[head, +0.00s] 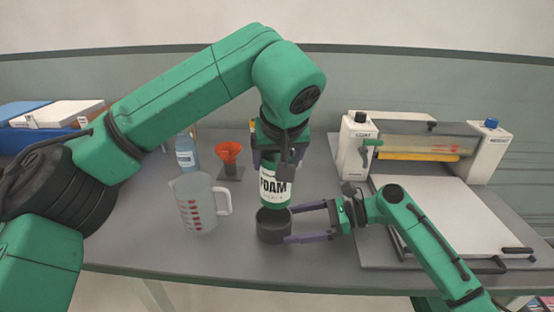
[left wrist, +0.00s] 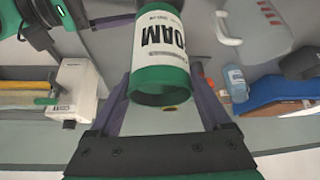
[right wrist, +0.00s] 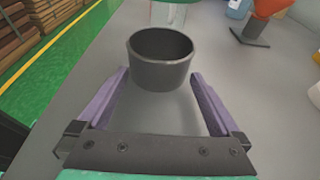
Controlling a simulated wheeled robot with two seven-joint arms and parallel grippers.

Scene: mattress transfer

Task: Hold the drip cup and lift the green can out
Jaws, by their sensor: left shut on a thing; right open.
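The green can (head: 273,187), with a white FOAM label, hangs upright in my left gripper (head: 275,163). In the left wrist view the can (left wrist: 160,45) lies between both fingers. The can's lower end is just above the dark grey drip cup (head: 272,228), which stands on the table. The right wrist view shows a gap between the can (right wrist: 168,12) and the cup (right wrist: 160,62), and the cup looks empty inside. My right gripper (head: 292,224) is open, with its fingertips at either side of the cup's near part.
A clear measuring jug (head: 194,204) stands left of the cup. Behind it are a blue bottle (head: 186,152) and a red funnel (head: 229,154) on a stand. A white roller machine (head: 450,215) fills the table's right side. Blue and white boxes (head: 50,116) lie far left.

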